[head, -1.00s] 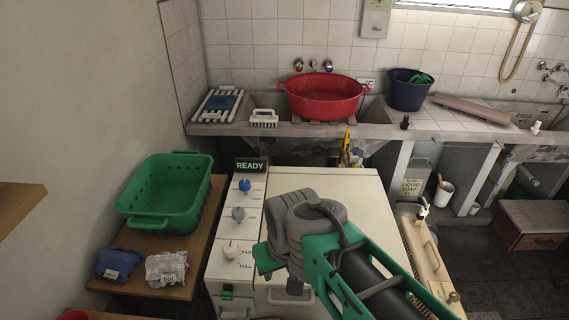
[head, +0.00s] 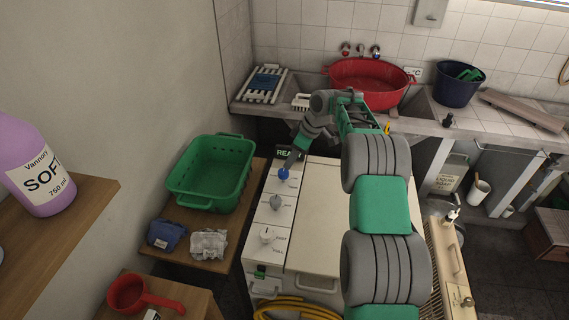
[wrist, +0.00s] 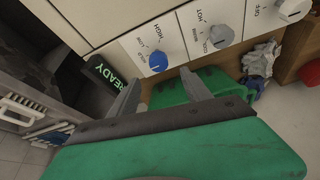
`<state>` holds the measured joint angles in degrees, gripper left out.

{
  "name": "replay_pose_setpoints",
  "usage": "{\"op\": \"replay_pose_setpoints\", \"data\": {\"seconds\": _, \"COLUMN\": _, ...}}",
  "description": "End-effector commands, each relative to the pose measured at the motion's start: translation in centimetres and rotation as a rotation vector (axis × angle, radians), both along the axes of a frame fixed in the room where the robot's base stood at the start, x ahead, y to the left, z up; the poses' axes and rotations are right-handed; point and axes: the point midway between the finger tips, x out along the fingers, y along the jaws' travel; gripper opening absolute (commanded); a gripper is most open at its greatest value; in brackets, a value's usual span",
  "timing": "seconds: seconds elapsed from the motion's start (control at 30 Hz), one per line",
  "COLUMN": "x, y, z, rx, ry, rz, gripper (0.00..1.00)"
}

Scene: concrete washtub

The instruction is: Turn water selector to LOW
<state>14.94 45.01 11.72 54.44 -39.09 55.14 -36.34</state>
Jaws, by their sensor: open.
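The washing machine's control panel (head: 258,225) carries a blue knob (head: 283,173) at the far end, a grey knob (head: 276,202) in the middle and a pale knob (head: 267,234) nearest me. In the wrist view the blue knob (wrist: 158,61) has HIGH printed beside it. The grey knob (wrist: 221,35) has HOT and COLD labels. My gripper (head: 291,163) is over the panel's far end, close to the blue knob. In the wrist view its two fingers (wrist: 161,76) are apart and empty, with the blue knob showing between and beyond their tips. I cannot tell whether they touch it.
The READY display (head: 284,153) stands behind the blue knob, partly hidden by my gripper. A green basket (head: 172,205) is left of the machine. A shelf (head: 85,232) with a purple bottle (head: 35,165) juts in at left. The sink counter lies behind.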

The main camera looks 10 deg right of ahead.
Motion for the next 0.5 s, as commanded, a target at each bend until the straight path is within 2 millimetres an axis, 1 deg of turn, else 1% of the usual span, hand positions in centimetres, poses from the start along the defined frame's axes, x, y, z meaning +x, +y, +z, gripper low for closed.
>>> {"op": "replay_pose_setpoints", "data": {"seconds": 0.17, "x": 0.6, "y": 0.4, "z": -1.6, "rx": 0.003, "ry": -0.004, "rz": 0.022, "gripper": 0.57}}
{"op": "replay_pose_setpoints", "data": {"seconds": 0.4, "x": 1.5, "y": 1.9, "z": -5.7, "rx": 0.002, "ry": -0.003, "rz": 0.021, "gripper": 0.57}}
{"op": "replay_pose_setpoints", "data": {"seconds": 0.5, "x": 1.7, "y": 2.4, "z": -7.0, "rx": 0.001, "ry": -0.003, "rz": 0.021, "gripper": 0.57}}
